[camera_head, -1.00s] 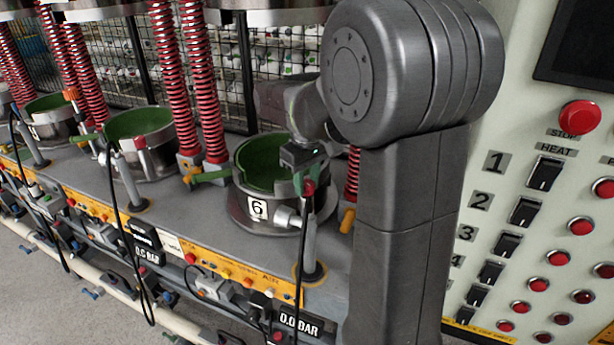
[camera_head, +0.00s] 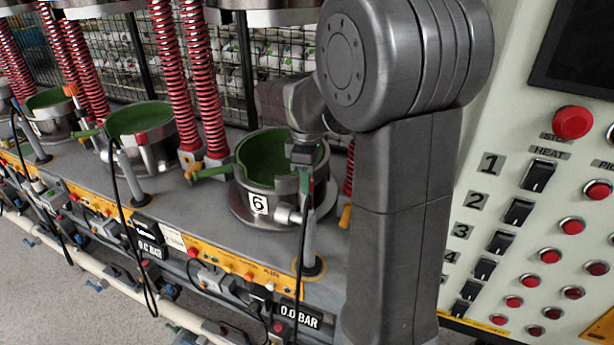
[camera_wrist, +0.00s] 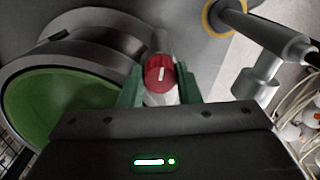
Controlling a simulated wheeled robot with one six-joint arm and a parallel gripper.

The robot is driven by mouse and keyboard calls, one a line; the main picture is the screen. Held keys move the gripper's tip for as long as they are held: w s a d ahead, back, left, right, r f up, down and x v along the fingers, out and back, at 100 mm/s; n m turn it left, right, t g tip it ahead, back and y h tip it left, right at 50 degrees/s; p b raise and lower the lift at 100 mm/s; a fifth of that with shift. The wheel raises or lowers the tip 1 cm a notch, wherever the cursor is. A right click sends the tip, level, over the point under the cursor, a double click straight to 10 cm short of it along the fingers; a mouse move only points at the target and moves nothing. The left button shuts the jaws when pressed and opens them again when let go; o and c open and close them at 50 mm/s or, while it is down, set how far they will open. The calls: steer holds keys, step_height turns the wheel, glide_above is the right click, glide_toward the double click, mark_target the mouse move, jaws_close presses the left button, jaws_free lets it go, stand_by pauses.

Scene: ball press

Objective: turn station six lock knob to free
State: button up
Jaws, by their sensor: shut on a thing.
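The station six mould (camera_head: 240,205) is a round metal cup with a green inside and a "6" label. Its red lock knob (camera_wrist: 160,73) has a short white mark, close to upright in the wrist view. My gripper (camera_wrist: 160,84) has its green fingers on either side of the knob and is shut on it. In the head view my gripper (camera_head: 306,178) points down at the right front of the mould, and the knob is mostly hidden there. The green bowl (camera_wrist: 60,110) lies to the left in the wrist view.
A grey post with a black cable (camera_head: 309,240) stands just in front of the knob. Red springs (camera_head: 206,100) rise behind the mould at left. A control panel (camera_head: 520,240) with switches and red buttons stands at right.

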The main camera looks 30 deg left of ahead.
stand_by(0.4)
steer(key=o, duration=1)
steer(key=shift+s+r, duration=0.1)
